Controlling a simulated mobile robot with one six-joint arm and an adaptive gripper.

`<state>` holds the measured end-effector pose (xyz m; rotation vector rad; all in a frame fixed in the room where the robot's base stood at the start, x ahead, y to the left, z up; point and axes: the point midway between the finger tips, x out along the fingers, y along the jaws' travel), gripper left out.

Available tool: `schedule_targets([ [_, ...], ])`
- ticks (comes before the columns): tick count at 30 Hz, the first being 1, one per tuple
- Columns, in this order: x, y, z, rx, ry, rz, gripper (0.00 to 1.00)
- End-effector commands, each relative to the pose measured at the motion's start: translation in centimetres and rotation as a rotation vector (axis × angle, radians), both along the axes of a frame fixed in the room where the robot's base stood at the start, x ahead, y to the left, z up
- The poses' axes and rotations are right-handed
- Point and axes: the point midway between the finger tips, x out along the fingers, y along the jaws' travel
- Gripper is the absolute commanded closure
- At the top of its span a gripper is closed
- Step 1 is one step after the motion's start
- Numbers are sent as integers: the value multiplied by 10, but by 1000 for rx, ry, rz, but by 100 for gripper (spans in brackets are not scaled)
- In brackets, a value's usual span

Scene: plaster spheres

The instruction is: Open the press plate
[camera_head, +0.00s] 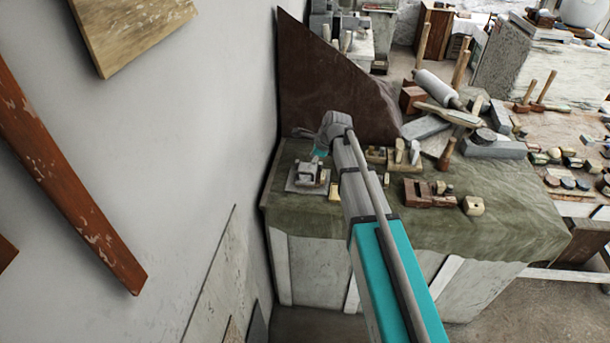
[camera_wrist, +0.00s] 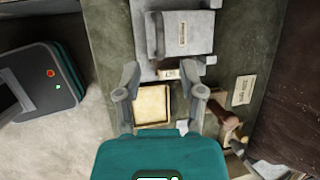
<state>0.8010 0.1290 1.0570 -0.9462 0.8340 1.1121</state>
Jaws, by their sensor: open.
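The press is a small grey device (camera_head: 308,176) on a flat grey base, at the left end of the green-covered bench. In the wrist view its grey block or plate (camera_wrist: 187,36) bears a small label and lies above my fingers in the picture. A cream square pad (camera_wrist: 152,104) in a thin frame shows between the fingers. I cannot tell whether the plate is fully closed. My gripper (camera_wrist: 162,98) is open, with one finger on each side of the cream pad, and holds nothing. Its fingertips are hard to make out in the head view.
The green cloth-covered bench (camera_head: 500,225) carries wooden blocks (camera_head: 428,194) and a small cream-topped block (camera_head: 473,206). A tall brown board (camera_head: 325,85) stands behind the press. The white wall (camera_head: 215,130) is close on the left. A labelled card (camera_wrist: 243,90) lies right of the press.

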Motion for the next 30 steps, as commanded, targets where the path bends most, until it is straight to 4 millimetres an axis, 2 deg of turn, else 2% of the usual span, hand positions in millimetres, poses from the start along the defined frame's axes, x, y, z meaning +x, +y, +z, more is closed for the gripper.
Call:
schedule_targets([
  [1, 2, 2, -8, 0, 0, 1, 49],
  [18, 13, 18, -50, 0, 0, 0, 49],
  [30, 17, 25, -65, 0, -1, 0, 49],
])
